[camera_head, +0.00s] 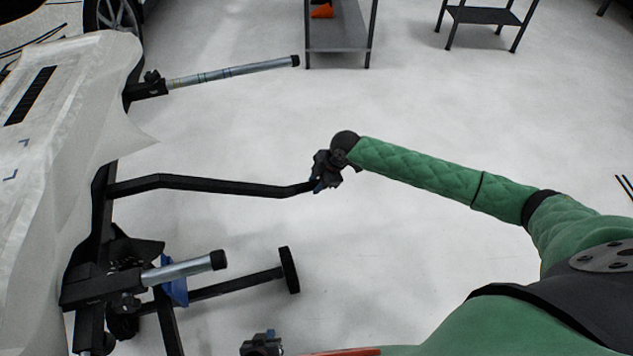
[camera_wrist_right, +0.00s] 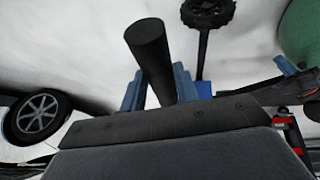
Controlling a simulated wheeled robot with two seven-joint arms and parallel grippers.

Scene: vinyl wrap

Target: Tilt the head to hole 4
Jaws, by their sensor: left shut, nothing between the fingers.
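A black stand (camera_head: 103,200) holds a large white-covered panel (camera_head: 55,120) at the left of the head view. A long bent black bar (camera_head: 215,185) runs right from the stand. My right gripper (camera_head: 317,184) is at the bar's far end. In the right wrist view the dark bar (camera_wrist_right: 153,60) passes between the blue fingers of my right gripper (camera_wrist_right: 160,88), which appear to touch it on both sides. My left gripper (camera_head: 262,343) is low at the bottom edge, shut and empty, apart from the stand. No numbered holes can be made out.
Two metal tubes with black ends, an upper one (camera_head: 235,73) and a lower one (camera_head: 185,268), stick out from the stand. A shelf (camera_head: 340,40) and small table (camera_head: 485,16) stand behind. The middle floor is clear.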

